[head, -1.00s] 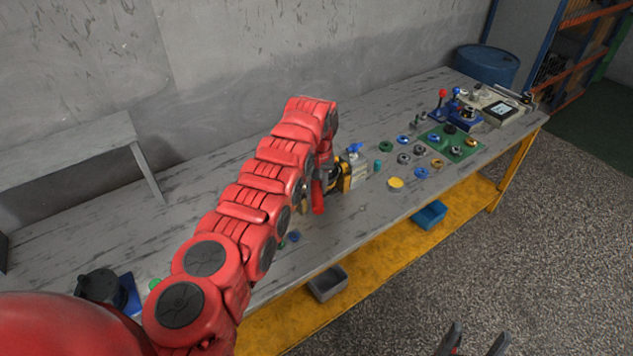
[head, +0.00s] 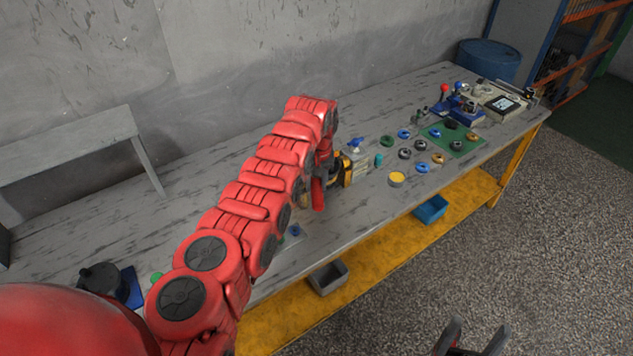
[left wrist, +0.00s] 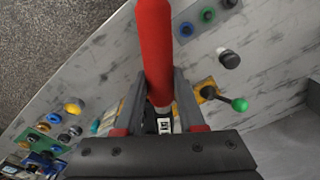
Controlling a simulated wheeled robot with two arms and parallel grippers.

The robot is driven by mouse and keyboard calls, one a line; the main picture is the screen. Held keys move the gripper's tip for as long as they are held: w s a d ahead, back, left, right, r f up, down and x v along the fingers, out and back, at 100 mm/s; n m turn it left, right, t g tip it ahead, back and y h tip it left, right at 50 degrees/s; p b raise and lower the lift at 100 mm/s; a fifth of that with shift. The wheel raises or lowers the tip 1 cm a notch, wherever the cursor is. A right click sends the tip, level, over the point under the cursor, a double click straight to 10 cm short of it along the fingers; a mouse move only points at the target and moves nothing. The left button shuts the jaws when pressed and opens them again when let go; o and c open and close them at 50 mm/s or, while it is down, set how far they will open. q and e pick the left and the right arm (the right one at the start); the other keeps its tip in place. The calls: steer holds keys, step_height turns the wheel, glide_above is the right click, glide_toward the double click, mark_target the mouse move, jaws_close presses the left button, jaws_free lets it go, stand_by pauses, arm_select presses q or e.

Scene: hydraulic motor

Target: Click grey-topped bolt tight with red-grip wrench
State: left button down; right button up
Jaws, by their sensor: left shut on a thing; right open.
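The red-grip wrench (left wrist: 155,50) is in my left gripper (left wrist: 155,95), which is shut on it near the lower end of the red grip. The wrench's head is hidden behind the gripper body. In the head view its red grip (head: 318,194) hangs over the workbench, below my left wrist. A piece with a dark grey top and pale base (left wrist: 229,59) stands on the bench right of the grip in the left wrist view; I cannot tell whether it is the grey-topped bolt. My right gripper (head: 475,338) is open and empty, low over the floor side.
Rings and caps, with a yellow-topped cup (head: 396,180), lie on the workbench (head: 350,225) around a green plate (head: 468,147). A green-knobbed lever (left wrist: 239,104) is close to my left gripper. A blue bin (head: 430,208) and grey bin (head: 328,277) sit on the yellow shelf below.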

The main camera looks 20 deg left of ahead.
arm_select(q)
steer(key=shift+p, duration=0.3)
stand_by(0.4)
steer(key=shift+f+p, duration=0.15)
steer(key=shift+p, duration=0.6)
steer(key=shift+s+f, duration=0.1)
stand_by(0.5)
steer(key=shift+f+b, duration=0.3)
steer(key=shift+b, duration=0.2)
steer(key=shift+f, duration=0.35)
steer(key=shift+b, duration=0.3)
steer(key=shift+f, duration=0.1)
